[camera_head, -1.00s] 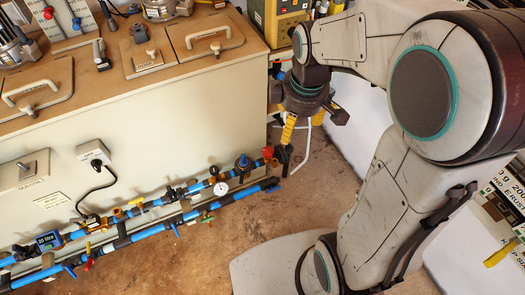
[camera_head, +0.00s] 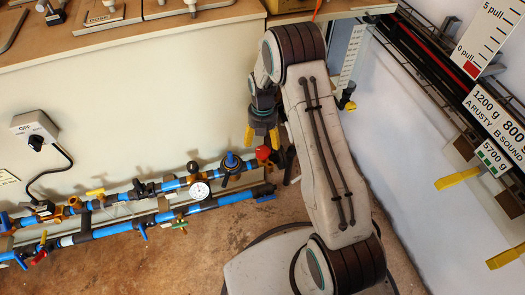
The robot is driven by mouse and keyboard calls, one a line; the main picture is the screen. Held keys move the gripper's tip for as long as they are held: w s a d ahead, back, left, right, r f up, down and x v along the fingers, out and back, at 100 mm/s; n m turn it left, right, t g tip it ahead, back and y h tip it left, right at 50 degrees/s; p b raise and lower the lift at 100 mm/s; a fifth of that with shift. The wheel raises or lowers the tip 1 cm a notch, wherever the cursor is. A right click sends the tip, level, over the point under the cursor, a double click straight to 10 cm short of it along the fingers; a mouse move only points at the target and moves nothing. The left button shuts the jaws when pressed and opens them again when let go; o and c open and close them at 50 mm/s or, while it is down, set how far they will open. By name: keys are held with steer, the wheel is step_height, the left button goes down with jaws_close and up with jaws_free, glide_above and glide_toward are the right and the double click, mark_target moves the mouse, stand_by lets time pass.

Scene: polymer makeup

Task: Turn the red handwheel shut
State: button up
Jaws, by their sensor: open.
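A small round red part (camera_head: 263,153), probably the red handwheel, sits at the right end of the upper blue pipe (camera_head: 120,197), low against the cream cabinet. My gripper (camera_head: 262,136) points down just above it, with yellow fingertips. The fingers are apart, and I see nothing held between them. The fingertips look close to the red part, but I cannot tell whether they touch it. Its rim and turn position are too small to make out.
A blue handwheel (camera_head: 230,162) and a white round gauge (camera_head: 199,190) stand close on the left. A lower pipe (camera_head: 160,217) with small levers runs in front. The cream cabinet (camera_head: 150,110) rises behind. A white wall panel (camera_head: 400,150) is at the right. Brown floor is open in front.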

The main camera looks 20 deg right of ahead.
mark_target(263, 150)
steer(key=shift+f+b, duration=1.4)
steer(key=shift+f, duration=2.35)
steer(key=c, duration=1.2)
